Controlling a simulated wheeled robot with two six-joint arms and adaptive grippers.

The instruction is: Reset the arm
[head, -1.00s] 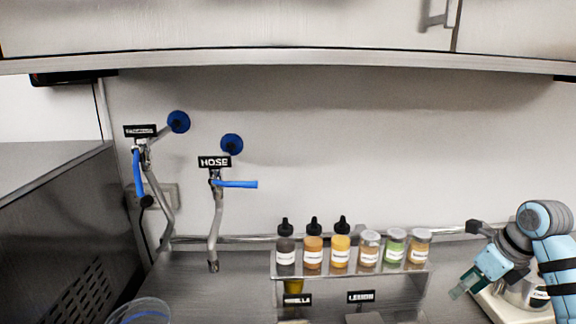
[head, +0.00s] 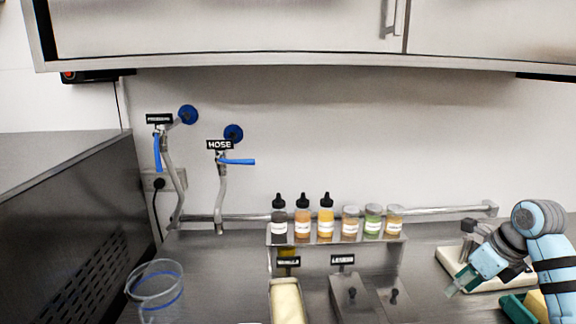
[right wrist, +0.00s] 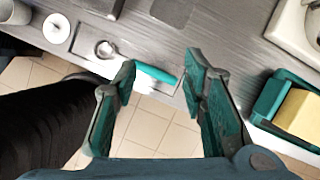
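My right gripper (head: 462,281) is at the right of the head view, above the steel counter, on its light blue arm. In the right wrist view its two teal fingers (right wrist: 160,78) are spread apart with nothing held between them. Beyond the fingertips, a tool with a teal handle (right wrist: 152,72) lies near the counter's front edge, apart from the fingers. My left gripper is in neither view.
A shelf (head: 336,240) holds several bottles and jars above steel bins. A clear container (head: 155,293) stands at left. A green tray (right wrist: 272,98) with a yellow block (right wrist: 299,113) is right of the gripper. Wall cabinets (head: 230,28) hang above.

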